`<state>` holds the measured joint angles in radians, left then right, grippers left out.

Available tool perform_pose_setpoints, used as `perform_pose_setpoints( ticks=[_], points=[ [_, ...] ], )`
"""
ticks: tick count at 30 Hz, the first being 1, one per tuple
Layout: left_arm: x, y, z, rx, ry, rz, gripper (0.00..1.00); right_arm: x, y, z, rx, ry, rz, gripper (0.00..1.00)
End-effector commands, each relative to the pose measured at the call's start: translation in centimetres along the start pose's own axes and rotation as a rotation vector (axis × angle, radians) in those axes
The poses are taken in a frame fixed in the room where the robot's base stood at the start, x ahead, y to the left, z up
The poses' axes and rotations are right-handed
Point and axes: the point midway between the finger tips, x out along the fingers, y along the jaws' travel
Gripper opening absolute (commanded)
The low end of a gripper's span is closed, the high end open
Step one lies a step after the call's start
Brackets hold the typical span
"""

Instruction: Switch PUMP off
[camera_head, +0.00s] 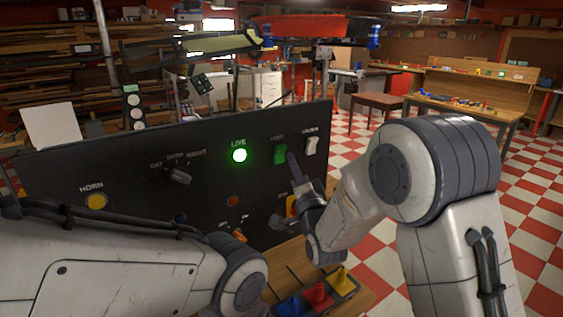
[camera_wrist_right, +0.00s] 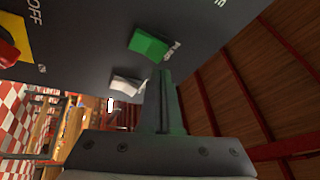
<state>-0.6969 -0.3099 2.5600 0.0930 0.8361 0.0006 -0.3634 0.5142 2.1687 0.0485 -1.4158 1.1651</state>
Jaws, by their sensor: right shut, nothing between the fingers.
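The PUMP switch is a green rocker (camera_head: 280,154) on the upright black panel (camera_head: 75,162), in its upper right part. In the right wrist view the green rocker (camera_wrist_right: 149,42) lies just beyond the fingertips, beside its PUMP lettering. My right gripper (camera_head: 292,158) is shut and empty. Its fingertips (camera_wrist_right: 160,72) are close to the rocker, just below and right of it in the head view; I cannot tell whether they touch. My left arm (camera_head: 130,262) crosses the lower left, but its gripper does not show.
A white rocker (camera_head: 311,146) sits right of the green one. A lit green LIVE lamp (camera_head: 239,155), a rotary knob (camera_head: 179,176) and a yellow HORN button (camera_head: 96,201) are to the left. A tray with coloured pieces (camera_head: 343,279) stands in front, below my right arm.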

Motion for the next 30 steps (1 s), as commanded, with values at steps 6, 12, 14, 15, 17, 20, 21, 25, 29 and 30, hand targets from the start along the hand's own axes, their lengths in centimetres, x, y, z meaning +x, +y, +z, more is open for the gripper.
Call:
perform_pose_setpoints(
  ticks=[6, 12, 14, 15, 17, 20, 21, 25, 29, 30],
  points=[
    [0.2, 0.0, 0.0, 0.000, 0.000, 0.000, 0.50, -1.4, -1.1, -1.1, -0.001, 0.000, -0.001, 0.00],
    [0.2, 0.0, 0.0, 0.000, 0.000, 0.000, 0.50, -1.9, -1.3, -1.4, -0.001, 0.000, 0.000, 0.00],
    [0.2, 0.0, 0.0, 0.000, 0.000, 0.000, 0.50, -1.9, -1.3, -1.4, -0.001, 0.000, 0.000, 0.00],
    [0.2, 0.0, 0.0, 0.000, 0.000, 0.000, 0.50, -1.9, -1.3, -1.4, -0.001, -0.001, 0.000, 0.00],
    [0.2, 0.0, 0.0, 0.000, 0.000, 0.000, 0.50, -1.9, -1.3, -1.4, -0.001, -0.001, 0.000, 0.00],
    [0.2, 0.0, 0.0, 0.001, 0.000, 0.000, 0.50, -1.9, -1.3, -1.2, -0.005, -0.005, 0.006, 0.00],
    [0.2, 0.0, 0.0, 0.001, 0.000, 0.000, 0.50, -1.9, -1.3, -1.0, -0.013, -0.014, 0.019, 0.00],
    [0.2, 0.0, 0.0, 0.001, 0.000, 0.000, 0.50, -2.6, -0.8, 0.7, -0.090, -0.091, 0.124, 0.00],
    [0.2, 0.0, 0.0, 0.001, 0.000, 0.000, 0.50, -5.0, 0.4, 3.8, -0.233, -0.257, 0.302, 0.00],
    [0.2, 0.0, 0.0, 0.001, 0.000, 0.000, 0.50, -6.2, 0.8, 4.8, -0.284, -0.321, 0.358, 0.00]
  ],
)
